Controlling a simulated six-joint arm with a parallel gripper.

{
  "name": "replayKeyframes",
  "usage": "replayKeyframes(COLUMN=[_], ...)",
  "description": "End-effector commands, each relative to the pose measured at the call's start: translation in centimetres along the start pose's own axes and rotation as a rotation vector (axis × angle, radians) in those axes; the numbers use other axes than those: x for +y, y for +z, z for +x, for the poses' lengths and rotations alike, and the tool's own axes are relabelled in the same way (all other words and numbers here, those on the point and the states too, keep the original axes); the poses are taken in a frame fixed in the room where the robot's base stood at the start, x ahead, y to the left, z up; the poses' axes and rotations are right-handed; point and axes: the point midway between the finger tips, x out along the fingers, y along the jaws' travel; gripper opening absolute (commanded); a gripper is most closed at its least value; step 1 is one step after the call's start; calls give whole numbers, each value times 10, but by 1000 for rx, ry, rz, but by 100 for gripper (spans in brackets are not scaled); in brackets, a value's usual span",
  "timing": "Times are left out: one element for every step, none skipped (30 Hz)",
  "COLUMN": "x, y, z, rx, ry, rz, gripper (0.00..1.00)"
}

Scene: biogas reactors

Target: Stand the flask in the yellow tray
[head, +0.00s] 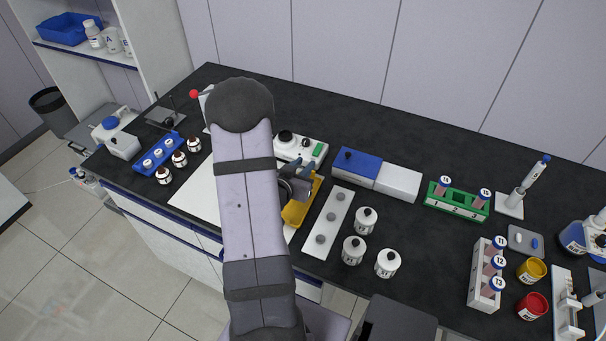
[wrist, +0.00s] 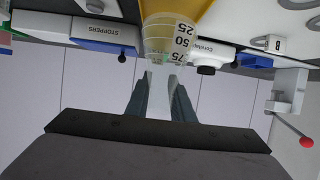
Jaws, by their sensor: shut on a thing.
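The yellow tray (head: 297,213) lies on the black bench, partly hidden by my arm in the head view. My gripper (head: 303,172) is above the tray's far part. In the wrist view, my gripper (wrist: 156,84) is shut on the neck of a clear flask (wrist: 158,38) with marks 25, 50 and 75. The flask's wide body points toward the yellow tray (wrist: 165,6), which shows just beyond it. I cannot tell whether its base touches the tray. The flask is not clearly visible in the head view.
A white stirrer-like device (head: 300,149) stands behind the tray. A blue and white stoppers box (head: 357,165) is behind right. A white strip with grey discs (head: 328,222) lies right of the tray, with several white jars (head: 354,250) beyond.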

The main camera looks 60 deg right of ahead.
Motion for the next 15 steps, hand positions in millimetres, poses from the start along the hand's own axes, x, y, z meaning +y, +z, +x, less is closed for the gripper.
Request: replayKeyframes(x=[0,0,0,0,0,0,0,0,0,0,0,0,0,0,0], y=[0,0,1,2,4,7,9,12,16,19,22,24,27,29,31], z=[0,0,1,1,2,3,4,5,6,8,9,10,11,12,13], rx=[2,1,1,0,0,-1,-1,-1,-3,-2,-2,-1,-2,-1,-1], ry=[0,0,0,0,0,0,0,0,1,1,1,1,1,1,0], rz=[1,0,0,0,-1,-2,-2,-2,-1,-1,-2,-2,-2,-1,-1], gripper=[0,0,0,0,0,0,0,0,0,0,0,0,0,0,0])
